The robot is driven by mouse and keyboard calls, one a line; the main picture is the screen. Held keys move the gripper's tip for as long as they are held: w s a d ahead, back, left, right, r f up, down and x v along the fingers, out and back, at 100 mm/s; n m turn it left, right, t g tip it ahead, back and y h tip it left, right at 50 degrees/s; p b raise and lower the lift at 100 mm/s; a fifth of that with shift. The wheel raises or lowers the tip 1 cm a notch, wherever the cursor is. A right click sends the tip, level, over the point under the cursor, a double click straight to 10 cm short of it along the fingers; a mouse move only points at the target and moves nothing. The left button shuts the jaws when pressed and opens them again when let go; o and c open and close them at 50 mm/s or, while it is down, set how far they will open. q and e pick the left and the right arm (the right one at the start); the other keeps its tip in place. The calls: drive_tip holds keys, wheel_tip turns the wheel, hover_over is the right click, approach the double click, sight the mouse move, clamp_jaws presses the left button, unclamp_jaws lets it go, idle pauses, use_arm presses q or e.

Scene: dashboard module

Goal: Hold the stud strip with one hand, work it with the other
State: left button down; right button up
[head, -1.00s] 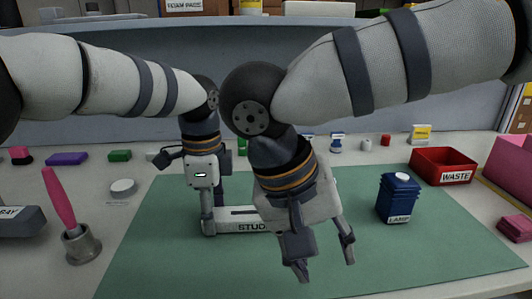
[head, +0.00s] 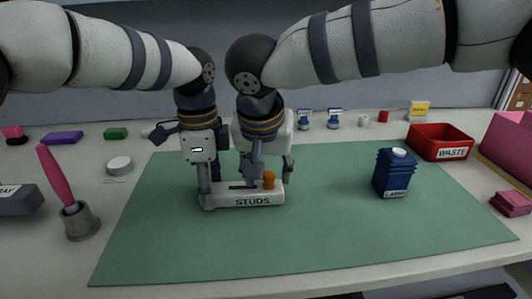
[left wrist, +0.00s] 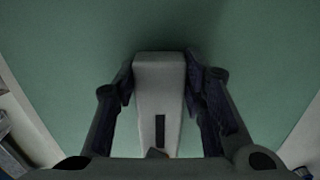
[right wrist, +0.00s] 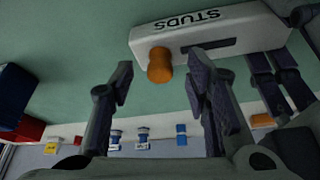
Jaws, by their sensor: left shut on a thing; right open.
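The white stud strip (head: 235,199), marked STUDS, lies on the green mat (head: 330,240). It has a dark slot and an orange stud (head: 269,180) standing at its right end. My left gripper (head: 208,190) is shut on the strip's left end; in the left wrist view its fingers (left wrist: 160,85) sit on both sides of the strip (left wrist: 160,70). My right gripper (head: 270,172) is open at the right end, close to the stud. In the right wrist view the orange stud (right wrist: 160,65) stands just beyond and between the open fingertips (right wrist: 163,82), with no finger clearly touching it.
A blue LAMP container (head: 394,175) stands on the mat's right side. Beyond it are a red WASTE bin (head: 441,142) and pink boxes (head: 512,203). A pink-handled tool stands in a grey holder (head: 78,222) at left. The mat's front is clear.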

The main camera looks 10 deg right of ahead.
sight(268, 176)
drive_tip(key=shift+w+f, duration=0.1)
drive_tip(key=shift+f, duration=0.1)
clamp_jaws()
drive_tip(key=shift+r, duration=0.15)
drive_tip(key=shift+r, duration=2.95)
use_arm(q)
drive_tip(key=c, duration=0.9)
unclamp_jaws()
drive_tip(key=shift+c, duration=0.2)
